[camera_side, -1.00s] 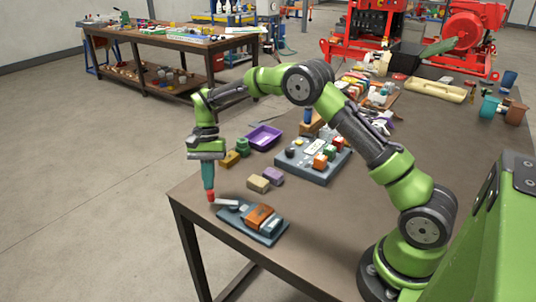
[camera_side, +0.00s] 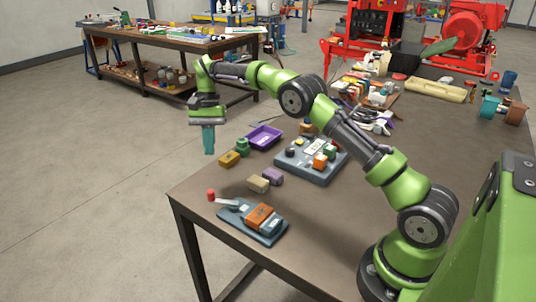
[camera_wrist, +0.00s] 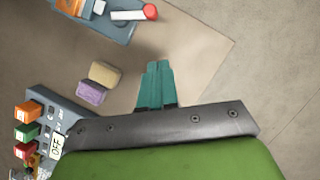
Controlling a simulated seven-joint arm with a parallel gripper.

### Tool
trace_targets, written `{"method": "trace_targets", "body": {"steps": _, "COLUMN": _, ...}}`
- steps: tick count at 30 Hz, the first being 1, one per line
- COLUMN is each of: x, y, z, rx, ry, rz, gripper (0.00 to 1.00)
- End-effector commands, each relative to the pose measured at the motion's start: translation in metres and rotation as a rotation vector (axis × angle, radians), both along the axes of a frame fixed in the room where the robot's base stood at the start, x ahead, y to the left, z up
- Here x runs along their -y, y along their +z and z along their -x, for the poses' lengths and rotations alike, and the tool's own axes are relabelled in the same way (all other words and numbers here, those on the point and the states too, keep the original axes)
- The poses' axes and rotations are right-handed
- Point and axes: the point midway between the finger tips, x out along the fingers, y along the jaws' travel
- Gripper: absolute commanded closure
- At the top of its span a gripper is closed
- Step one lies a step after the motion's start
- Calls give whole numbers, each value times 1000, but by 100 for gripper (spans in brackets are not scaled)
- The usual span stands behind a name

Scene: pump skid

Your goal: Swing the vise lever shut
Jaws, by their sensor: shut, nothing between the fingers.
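The vise (camera_side: 252,222) is a blue-grey base with an orange block on it, near the table's front left corner. Its lever (camera_side: 228,203) is a light bar with a red knob (camera_side: 211,195) at the end, pointing left toward the table edge. In the wrist view the lever (camera_wrist: 125,15) and the red knob (camera_wrist: 150,11) show at the top, beside part of the vise base (camera_wrist: 103,25). My gripper (camera_side: 209,152) has teal fingers, shut and empty, raised well above and behind the knob. The fingers (camera_wrist: 157,66) are apart from the lever in the wrist view.
A tan block (camera_side: 258,184) and a purple block (camera_side: 273,176) lie behind the vise. Farther back are a panel with coloured buttons (camera_side: 312,166), a purple tray (camera_side: 263,137) and a yellow block (camera_side: 229,159). The table's left edge is close to the lever.

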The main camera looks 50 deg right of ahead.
Motion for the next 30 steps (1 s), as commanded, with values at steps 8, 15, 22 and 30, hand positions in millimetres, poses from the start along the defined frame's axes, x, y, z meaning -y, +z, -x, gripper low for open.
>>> {"method": "trace_targets", "body": {"steps": 8, "x": 8, "y": 23, "z": -6, "rx": 1, "ry": 0, "rz": 1, "gripper": 100}}
{"method": "trace_targets", "body": {"steps": 15, "x": 9, "y": 29, "z": -7, "rx": 0, "ry": -1, "rz": 0, "gripper": 100}}
{"method": "trace_targets", "body": {"steps": 22, "x": 9, "y": 29, "z": -7, "rx": 0, "ry": -1, "rz": 0, "gripper": 100}}
{"method": "trace_targets", "body": {"steps": 30, "x": 23, "y": 0, "z": -8, "rx": 24, "ry": 67, "rz": 47, "gripper": 100}}
